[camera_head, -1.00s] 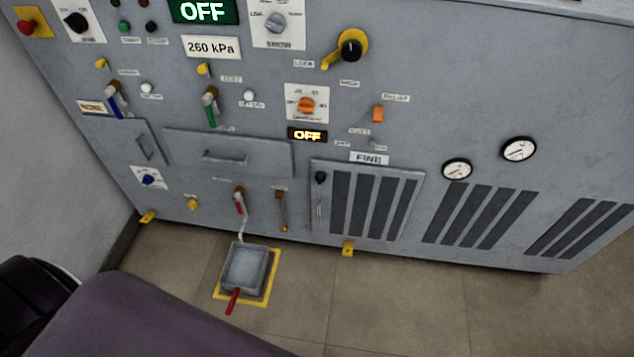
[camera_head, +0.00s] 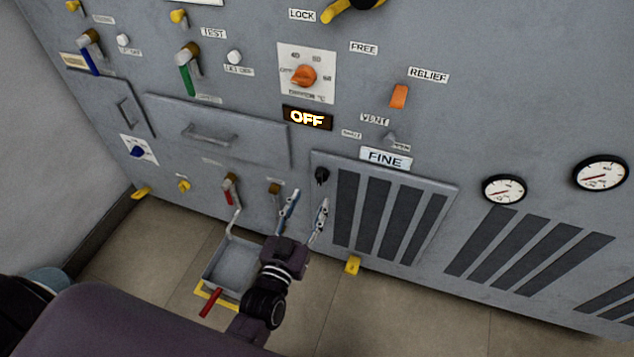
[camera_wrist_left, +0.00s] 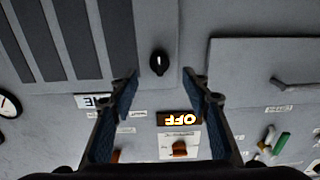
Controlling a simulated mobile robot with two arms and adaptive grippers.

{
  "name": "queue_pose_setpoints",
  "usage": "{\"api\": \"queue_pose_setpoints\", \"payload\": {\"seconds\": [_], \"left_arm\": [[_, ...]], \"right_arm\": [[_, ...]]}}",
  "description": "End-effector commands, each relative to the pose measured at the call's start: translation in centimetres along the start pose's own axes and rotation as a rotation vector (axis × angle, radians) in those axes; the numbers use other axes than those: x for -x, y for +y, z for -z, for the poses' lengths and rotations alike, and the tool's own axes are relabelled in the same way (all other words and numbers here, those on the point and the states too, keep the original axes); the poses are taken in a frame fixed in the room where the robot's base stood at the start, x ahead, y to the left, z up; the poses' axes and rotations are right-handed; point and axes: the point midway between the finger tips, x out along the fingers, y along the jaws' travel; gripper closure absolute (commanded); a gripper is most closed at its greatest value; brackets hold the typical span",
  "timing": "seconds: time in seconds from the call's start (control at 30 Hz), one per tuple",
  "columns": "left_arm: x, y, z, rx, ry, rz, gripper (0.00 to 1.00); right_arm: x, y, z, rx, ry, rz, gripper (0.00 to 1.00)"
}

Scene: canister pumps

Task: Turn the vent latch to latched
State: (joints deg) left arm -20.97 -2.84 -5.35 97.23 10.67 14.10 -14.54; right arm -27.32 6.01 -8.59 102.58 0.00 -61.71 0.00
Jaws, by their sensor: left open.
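The vent latch appears to be the black knob (camera_head: 321,176) at the upper left corner of the louvred vent panel (camera_head: 345,210). In the left wrist view the black knob (camera_wrist_left: 159,62) carries a white mark standing upright in the picture. No position label for it is readable. My left gripper (camera_head: 306,210) is open and empty, and in the head view its fingertips show just below the knob. In the left wrist view the knob shows beyond the gap between the fingertips (camera_wrist_left: 160,82), with no contact visible. My right gripper is not in view.
A FINE plate (camera_head: 386,158) and a small grey lever (camera_head: 390,138) are above the panel. An orange dial (camera_head: 304,76), an OFF display (camera_head: 308,118) and a drawer (camera_head: 220,135) are nearby.

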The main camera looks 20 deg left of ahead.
Motion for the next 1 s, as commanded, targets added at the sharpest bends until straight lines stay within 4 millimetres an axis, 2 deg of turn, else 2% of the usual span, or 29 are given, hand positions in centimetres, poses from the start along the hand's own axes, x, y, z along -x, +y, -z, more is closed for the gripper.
{"api": "queue_pose_setpoints", "payload": {"seconds": [0.3, 0.5, 0.87, 1.0], "left_arm": [[-4.8, 0.1, 0.0, 0.002, 0.001, -0.001, 0.56], [-6.8, 0.1, -0.1, 0.002, -0.001, -0.001, 0.56], [-7.3, 0.1, -0.1, 0.001, -0.004, -0.001, 0.56], [-7.3, 0.1, -0.1, 0.001, -0.004, -0.001, 0.71]], "right_arm": [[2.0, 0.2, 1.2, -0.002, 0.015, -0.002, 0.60], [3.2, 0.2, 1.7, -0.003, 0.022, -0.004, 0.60], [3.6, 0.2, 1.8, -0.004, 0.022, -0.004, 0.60], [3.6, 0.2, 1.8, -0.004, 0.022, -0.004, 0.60]]}}
